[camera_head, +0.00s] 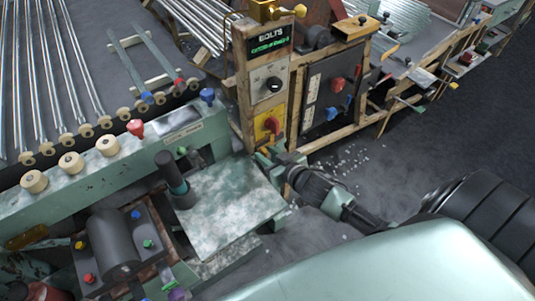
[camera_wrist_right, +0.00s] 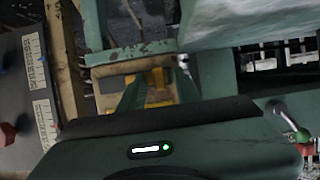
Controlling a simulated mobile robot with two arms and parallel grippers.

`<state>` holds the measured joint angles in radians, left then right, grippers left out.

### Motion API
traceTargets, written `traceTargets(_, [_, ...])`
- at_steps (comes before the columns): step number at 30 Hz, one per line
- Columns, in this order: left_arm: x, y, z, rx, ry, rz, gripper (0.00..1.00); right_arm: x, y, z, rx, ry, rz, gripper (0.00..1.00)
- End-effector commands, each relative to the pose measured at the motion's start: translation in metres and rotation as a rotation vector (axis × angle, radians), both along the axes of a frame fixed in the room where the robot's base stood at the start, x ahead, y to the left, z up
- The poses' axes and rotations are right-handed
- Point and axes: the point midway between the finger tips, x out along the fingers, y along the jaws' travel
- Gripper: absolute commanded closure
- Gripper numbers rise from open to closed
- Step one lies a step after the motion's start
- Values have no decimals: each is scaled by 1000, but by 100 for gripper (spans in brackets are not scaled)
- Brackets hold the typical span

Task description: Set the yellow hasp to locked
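A yellow part that looks like the hasp (camera_wrist_right: 158,80) shows in the right wrist view, low on the wooden post and between my fingertips. Its exact shape and its setting are too small and dark to tell. In the head view that spot is mostly hidden by my right gripper (camera_head: 273,158). The right gripper is at the foot of the post, just below a yellow plate with a red knob (camera_head: 268,125). In the right wrist view its two green fingers (camera_wrist_right: 157,92) are apart on either side of the yellow part, with no clear grip on it. My left gripper is not in view.
A mottled metal plate (camera_head: 225,205) lies left of the right gripper. The wooden post carries a grey dial box (camera_head: 268,82) and a "BOLTS" display (camera_head: 270,40). A dark panel with red and blue knobs (camera_head: 333,85) stands to the right.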

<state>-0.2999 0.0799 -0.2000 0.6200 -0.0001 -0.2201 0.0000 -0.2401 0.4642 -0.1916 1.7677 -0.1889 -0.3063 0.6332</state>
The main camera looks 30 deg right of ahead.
Motion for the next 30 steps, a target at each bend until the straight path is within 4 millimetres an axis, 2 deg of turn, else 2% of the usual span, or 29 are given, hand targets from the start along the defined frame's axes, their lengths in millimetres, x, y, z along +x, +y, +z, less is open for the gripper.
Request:
traceTargets(1, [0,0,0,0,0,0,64,0,0,0,0,0,0,82])
traceTargets(3, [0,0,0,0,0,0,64,0,0,0,0,0,0,100])
traceTargets(30, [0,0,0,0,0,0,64,-1,0,0,0,1,1,100])
